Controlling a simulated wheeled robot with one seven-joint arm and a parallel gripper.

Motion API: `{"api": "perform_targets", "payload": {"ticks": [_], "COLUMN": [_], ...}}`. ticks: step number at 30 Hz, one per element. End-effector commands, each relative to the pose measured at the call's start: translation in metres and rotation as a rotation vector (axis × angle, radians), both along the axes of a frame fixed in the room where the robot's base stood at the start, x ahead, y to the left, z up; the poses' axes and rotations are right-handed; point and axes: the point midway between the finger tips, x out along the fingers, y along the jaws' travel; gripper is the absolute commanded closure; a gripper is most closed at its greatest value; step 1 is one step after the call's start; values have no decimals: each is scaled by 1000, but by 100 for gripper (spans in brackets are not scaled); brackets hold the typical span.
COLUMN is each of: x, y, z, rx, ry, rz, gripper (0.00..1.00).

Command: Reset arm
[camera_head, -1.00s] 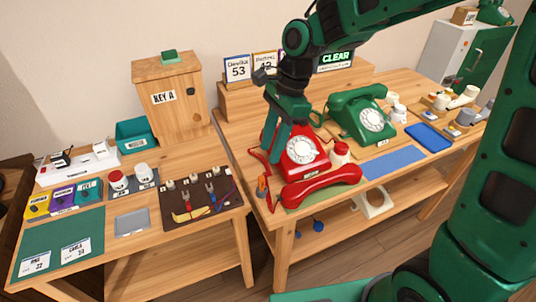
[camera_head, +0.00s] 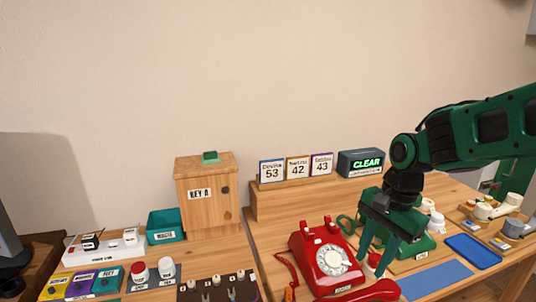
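My gripper (camera_head: 379,254) hangs from my green arm at the right, pointing down, just right of the red dial phone. Its two green fingers are apart, with no object seen between them. The red dial phone (camera_head: 331,268) sits on the table, its cradle bare. Its red handset (camera_head: 372,292) lies off the hook in front of it, cut by the lower picture edge. The green dial phone (camera_head: 416,243) stands behind my gripper and is partly hidden by it.
A lit CLEAR display (camera_head: 361,163) and several number cards (camera_head: 297,168) stand on a rear shelf. A blue tray (camera_head: 473,251) lies at right. The wall area above is free.

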Motion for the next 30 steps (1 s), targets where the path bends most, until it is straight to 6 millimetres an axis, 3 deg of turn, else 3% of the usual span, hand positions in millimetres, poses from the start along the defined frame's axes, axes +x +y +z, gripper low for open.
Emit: {"api": "perform_targets", "payload": {"ticks": [1,6,13,18,21,30], "x": [-11,-57,-131,-170,-182,-186], "y": [-22,-86,-146,-166,-170,-172], "z": [3,6,3,-1,-4,-4], "rx": [-16,-71,-116,-123,-123,-124], "ry": [-14,-36,-35,-28,-25,-24], "rz": [24,156,332,426,457,472], "gripper": [67,67,67,67,67,67]}}
